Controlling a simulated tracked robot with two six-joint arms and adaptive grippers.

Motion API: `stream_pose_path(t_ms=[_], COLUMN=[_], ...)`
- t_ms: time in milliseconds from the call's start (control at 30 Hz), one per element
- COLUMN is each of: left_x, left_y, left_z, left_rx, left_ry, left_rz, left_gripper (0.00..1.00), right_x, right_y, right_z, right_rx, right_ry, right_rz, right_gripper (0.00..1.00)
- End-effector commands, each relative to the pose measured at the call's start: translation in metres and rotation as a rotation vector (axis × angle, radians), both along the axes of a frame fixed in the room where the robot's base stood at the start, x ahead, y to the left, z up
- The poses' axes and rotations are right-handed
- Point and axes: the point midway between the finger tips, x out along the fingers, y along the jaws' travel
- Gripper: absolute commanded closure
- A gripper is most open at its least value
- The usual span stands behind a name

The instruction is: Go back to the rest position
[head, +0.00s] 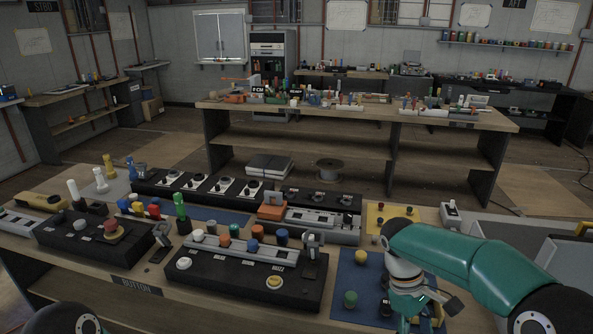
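My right arm, teal with a pale wrist, reaches in from the right over the front workbench (150,290). Its wrist bends down beside a blue mat (352,285) with knobs on it. My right gripper (408,302) points down at the bottom edge, and its fingers are too hidden to tell whether they are open or shut. Of my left arm only a dark rounded part shows at the bottom left. My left gripper is out of view.
Black panels with buttons (245,275) and knobs (95,235) cover the front bench. A green-topped peg (180,206) stands upright between them. A yellow mat (392,215) and a grey bin (570,262) lie near my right arm. A long cluttered table (300,118) stands behind.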

Motion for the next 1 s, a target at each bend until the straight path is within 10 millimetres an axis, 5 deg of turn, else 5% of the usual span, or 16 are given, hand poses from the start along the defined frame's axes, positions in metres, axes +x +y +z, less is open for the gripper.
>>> stream_pose_path(t_ms=[567, 800, 1000], left_x=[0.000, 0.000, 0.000], left_y=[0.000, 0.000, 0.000], left_z=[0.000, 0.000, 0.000], left_rx=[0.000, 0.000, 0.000], left_ry=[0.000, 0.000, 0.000], left_rz=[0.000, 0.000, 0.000], left_gripper=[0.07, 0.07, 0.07], right_x=[-0.033, -0.089, -0.144], right_y=[0.054, 0.101, 0.123], right_z=[-0.131, -0.212, -0.252], right_rx=[0.241, 0.408, 0.465], right_ry=[-0.068, -0.128, -0.210], right_rz=[-0.130, -0.380, -0.680], right_gripper=[0.37, 0.37, 0.37])
